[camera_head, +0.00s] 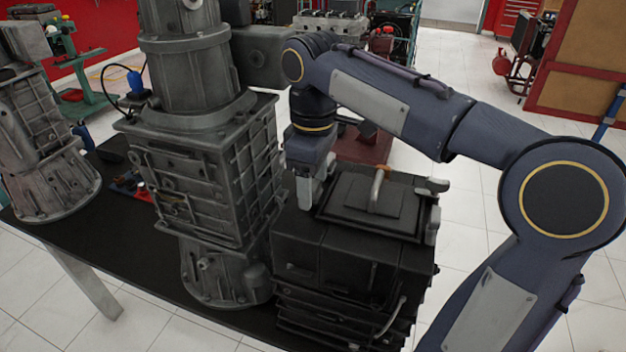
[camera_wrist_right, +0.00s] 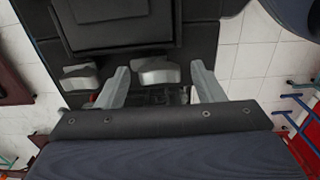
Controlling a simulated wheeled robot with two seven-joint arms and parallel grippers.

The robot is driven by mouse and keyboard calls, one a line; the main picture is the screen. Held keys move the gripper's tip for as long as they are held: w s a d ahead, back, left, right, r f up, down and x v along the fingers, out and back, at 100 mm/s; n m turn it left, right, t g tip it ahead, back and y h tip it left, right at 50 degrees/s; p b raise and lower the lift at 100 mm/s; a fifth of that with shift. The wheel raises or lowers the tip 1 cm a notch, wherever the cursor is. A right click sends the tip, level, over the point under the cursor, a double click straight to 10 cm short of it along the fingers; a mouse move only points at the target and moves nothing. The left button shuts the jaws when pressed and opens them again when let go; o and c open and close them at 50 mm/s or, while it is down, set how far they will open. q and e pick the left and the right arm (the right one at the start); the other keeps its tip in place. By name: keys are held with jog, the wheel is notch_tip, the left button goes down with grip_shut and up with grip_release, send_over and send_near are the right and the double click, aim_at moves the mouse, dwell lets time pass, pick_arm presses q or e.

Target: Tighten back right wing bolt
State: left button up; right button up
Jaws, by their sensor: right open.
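A black box with a lid (camera_head: 352,240) stands on the dark table, with a curved handle (camera_head: 378,188) on its lid. My right gripper (camera_head: 313,188) points down at the box's far left corner. In the right wrist view, the open right gripper (camera_wrist_right: 160,68) has one grey wing bolt (camera_wrist_right: 157,74) between its fingers, with gaps on both sides. A second wing bolt (camera_wrist_right: 79,77) lies outside the left finger. In the head view, two grey wing bolts show on the box's right edge, one farther back (camera_head: 433,185) and one nearer (camera_head: 432,226). My left gripper is out of view.
A tall grey gearbox casing (camera_head: 205,165) stands close to the left of the box and my right gripper. Another casing (camera_head: 38,150) stands farther left on the dark table (camera_head: 130,250). Tiled floor is open at right, beyond my right arm.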

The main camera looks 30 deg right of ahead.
jog(key=c, duration=1)
jog(key=shift+m+p, duration=0.3)
jog(key=shift+m, duration=0.1)
jog(key=m+p, duration=0.1)
jog(key=m, duration=0.1)
jog(key=shift+r+m+p, duration=0.15)
jog(key=shift+m+p, duration=0.2)
jog(key=shift+m, duration=0.05)
jog(key=m+p, duration=0.1)
jog(key=m, duration=0.3)
jog(key=shift+m+p, duration=0.3)
jog(key=shift+p, duration=0.1)
jog(key=m+p, duration=0.1)
jog(key=m, duration=0.3)
jog(key=m+p, duration=0.1)
jog(key=m, duration=0.4)
jog(key=shift+w+m, duration=0.1)
jog(key=shift+m, duration=0.3)
